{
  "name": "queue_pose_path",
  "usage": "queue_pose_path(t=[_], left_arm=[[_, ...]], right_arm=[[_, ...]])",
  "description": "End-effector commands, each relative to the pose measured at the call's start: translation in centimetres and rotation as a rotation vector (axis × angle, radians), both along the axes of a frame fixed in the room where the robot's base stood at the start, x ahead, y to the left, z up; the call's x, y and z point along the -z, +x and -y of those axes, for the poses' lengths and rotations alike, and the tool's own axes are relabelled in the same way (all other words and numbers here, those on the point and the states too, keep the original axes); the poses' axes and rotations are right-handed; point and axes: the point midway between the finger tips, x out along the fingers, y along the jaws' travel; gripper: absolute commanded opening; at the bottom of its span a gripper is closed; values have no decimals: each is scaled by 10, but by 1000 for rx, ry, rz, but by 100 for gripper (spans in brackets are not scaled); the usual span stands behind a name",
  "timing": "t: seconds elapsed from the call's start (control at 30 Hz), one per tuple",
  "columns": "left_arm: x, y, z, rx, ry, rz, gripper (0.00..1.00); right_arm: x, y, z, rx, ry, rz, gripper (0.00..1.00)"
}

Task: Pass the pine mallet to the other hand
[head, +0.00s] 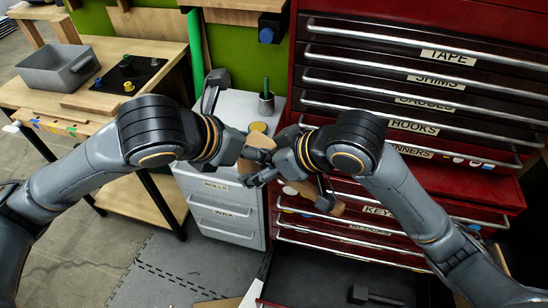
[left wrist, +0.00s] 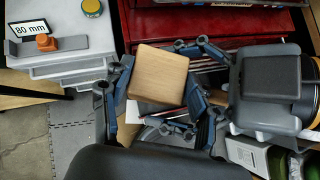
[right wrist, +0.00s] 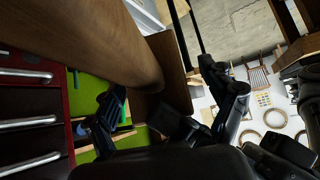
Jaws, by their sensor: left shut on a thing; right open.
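The pine mallet (head: 259,141) is held in the air between my two hands, in front of the drawer cabinets. My left gripper (head: 246,156) is shut on it. In the left wrist view, a square pale wooden face of the mallet (left wrist: 158,75) sits between the left fingers. My right gripper (head: 282,160) is open and very close on the right; its fingers also show in the left wrist view. In the right wrist view, a thick rounded wooden part of the mallet (right wrist: 95,35) passes close above the right fingers (right wrist: 170,103). Whether they touch it is unclear.
A red cabinet (head: 512,190) with labelled drawers stands behind and right; a lower drawer is open. A grey drawer unit (head: 220,213) stands behind the hands, with a cup and a yellow-topped tin on it. A wooden bench (head: 30,92) with a grey bin is at left.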

Motion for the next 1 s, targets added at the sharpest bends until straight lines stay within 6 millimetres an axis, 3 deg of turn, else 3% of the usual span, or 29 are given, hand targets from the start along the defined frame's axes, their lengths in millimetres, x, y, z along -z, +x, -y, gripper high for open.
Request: queue_pose_path(t=[0.3,0.63,0.67,0.7,0.8,1.0], left_arm=[[-1,0,0,0,-1,2,18],[-1,0,1,1,-3,3,18],[-1,0,1,1,-3,4,62],[-2,0,1,1,-3,4,70],[-1,0,1,1,-3,3,86],[-1,-1,1,4,-2,1,86]], right_arm=[[2,1,-2,0,0,0,83],[2,0,-3,-4,1,-2,18],[1,0,-3,-4,3,0,15],[1,0,-3,-4,3,0,14],[2,0,-3,-3,2,0,14],[2,1,-2,1,1,0,14]])
